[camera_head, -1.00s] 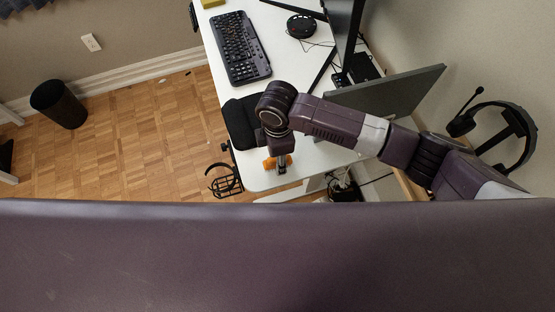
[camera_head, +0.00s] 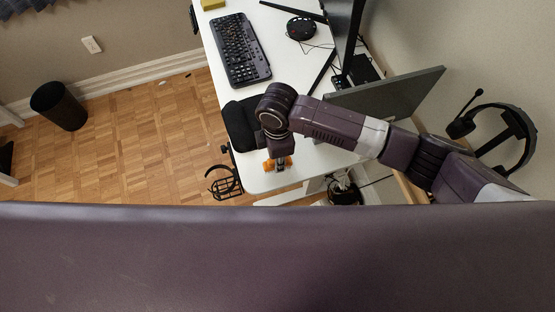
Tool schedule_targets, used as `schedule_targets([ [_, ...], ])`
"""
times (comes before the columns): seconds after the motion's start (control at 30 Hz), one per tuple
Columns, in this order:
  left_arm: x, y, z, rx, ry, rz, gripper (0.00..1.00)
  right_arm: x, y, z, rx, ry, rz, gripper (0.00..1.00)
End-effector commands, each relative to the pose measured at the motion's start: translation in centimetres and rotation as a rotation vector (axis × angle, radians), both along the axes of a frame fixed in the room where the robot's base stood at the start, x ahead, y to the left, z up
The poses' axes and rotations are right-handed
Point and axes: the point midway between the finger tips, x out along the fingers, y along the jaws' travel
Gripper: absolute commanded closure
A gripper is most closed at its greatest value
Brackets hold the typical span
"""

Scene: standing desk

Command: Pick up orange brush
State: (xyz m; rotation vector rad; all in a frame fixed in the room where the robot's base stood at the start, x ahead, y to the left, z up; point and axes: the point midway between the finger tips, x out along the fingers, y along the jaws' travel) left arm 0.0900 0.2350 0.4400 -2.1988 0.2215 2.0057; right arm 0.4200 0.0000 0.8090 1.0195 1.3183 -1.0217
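The orange brush (camera_head: 270,165) lies at the near end of the white desk (camera_head: 312,160), and only small orange parts of it show. My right gripper (camera_head: 279,164) points down at the brush from the arm that comes in from the right. Its fingers overlap the orange parts and are too small and covered to tell whether they are open or shut on it. My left gripper is not in view.
A black keyboard (camera_head: 241,49) and a dark pad (camera_head: 240,124) lie along the desk's left edge. A monitor (camera_head: 390,95) stands close behind my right arm. A headset (camera_head: 505,135) hangs at the right. A black bin (camera_head: 59,105) stands on the floor.

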Motion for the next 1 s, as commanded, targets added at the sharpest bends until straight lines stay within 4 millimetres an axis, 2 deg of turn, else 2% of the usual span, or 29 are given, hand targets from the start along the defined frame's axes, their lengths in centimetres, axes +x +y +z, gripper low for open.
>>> schedule_targets([
  [0.13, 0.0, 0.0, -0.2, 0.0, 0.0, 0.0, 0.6, 0.1, 0.1, 1.5, 0.003, -0.002, 0.0, 0.99],
  [0.27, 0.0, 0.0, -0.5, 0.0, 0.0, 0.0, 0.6, 0.2, 0.1, 4.0, 0.004, -0.004, 0.002, 0.99],
  [0.5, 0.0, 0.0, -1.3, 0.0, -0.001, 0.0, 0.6, 0.2, 0.2, 11.0, 0.005, -0.008, 0.003, 0.99],
  [0.7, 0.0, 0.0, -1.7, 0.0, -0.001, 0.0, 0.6, 0.1, 0.1, 16.0, 0.003, -0.004, 0.001, 0.99],
  [0.83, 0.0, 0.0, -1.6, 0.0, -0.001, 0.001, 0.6, 0.1, 0.1, 18.2, 0.001, -0.005, 0.001, 0.99],
  [1.0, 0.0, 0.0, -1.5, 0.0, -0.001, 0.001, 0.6, 0.1, 0.0, 19.5, 0.001, -0.002, 0.0, 0.99],
])
